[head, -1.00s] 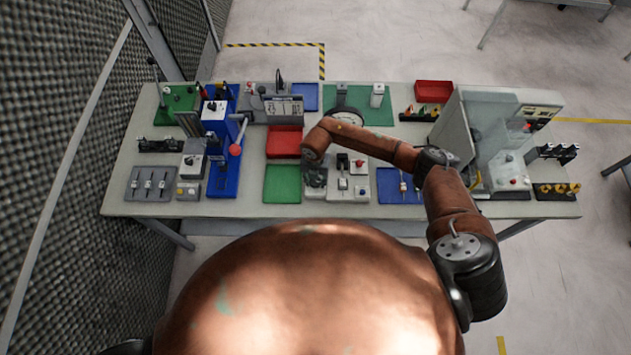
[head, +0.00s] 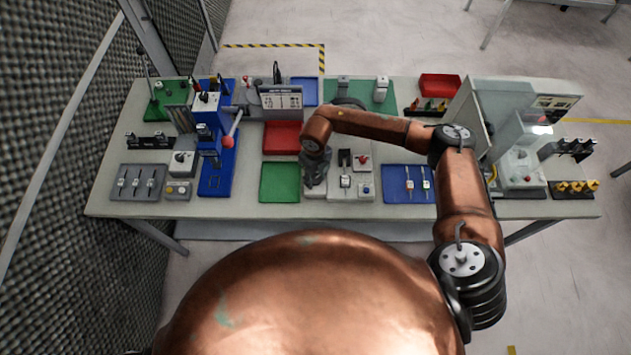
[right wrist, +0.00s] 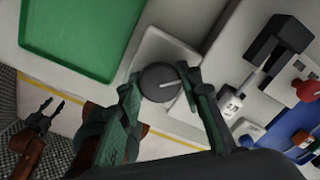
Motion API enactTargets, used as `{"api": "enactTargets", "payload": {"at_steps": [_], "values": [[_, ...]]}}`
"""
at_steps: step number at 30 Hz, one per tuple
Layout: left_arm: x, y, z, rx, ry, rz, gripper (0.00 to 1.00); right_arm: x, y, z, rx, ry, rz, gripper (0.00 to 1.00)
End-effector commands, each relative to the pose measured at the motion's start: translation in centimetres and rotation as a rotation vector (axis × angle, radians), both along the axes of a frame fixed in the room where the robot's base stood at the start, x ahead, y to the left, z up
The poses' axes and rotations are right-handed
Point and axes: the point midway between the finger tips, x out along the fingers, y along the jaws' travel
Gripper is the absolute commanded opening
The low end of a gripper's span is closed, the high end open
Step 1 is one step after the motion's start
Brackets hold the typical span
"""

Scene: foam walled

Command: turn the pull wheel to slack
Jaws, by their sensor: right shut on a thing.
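The pull wheel is a dark round knob (right wrist: 158,84) with a white pointer line, on a pale square base (right wrist: 172,52) in the right wrist view. The line points right and slightly up there. My right gripper (right wrist: 160,80) has a finger on each side of the wheel and is shut on it. In the head view my right gripper (head: 314,172) is over the pale panel right of the green tray and hides the wheel. My left gripper (right wrist: 46,110) shows in the right wrist view, with its fingers apart and empty, away from the bench.
The green tray (head: 279,182) lies just left of the gripper. To the right stand a lever unit (head: 345,181), a red button (head: 362,159) and a blue tray (head: 393,183). A blue press with a red-knobbed lever (head: 228,141) stands farther left. My right forearm spans the bench.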

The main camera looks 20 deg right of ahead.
Motion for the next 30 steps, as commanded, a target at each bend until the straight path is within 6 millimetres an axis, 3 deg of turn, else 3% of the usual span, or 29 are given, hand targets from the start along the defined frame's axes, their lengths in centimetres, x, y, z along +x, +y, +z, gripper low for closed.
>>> {"api": "enactTargets", "payload": {"at_steps": [1, 15, 30], "values": [[-0.1, 0.0, -1.0, 0.0, 0.001, 0.0, 0.4, 0.2, -0.1, -0.4, -0.001, -0.004, 0.044, 0.09], [-0.5, 0.0, -5.9, 0.0, 0.009, 0.0, 0.4, 0.1, 0.0, -0.4, -0.001, -0.002, 0.483, 0.09], [-1.0, 0.0, -8.9, 0.0, 0.016, 0.0, 0.4, 0.1, 0.0, -0.1, 0.0, -0.002, 0.791, 0.09]]}}
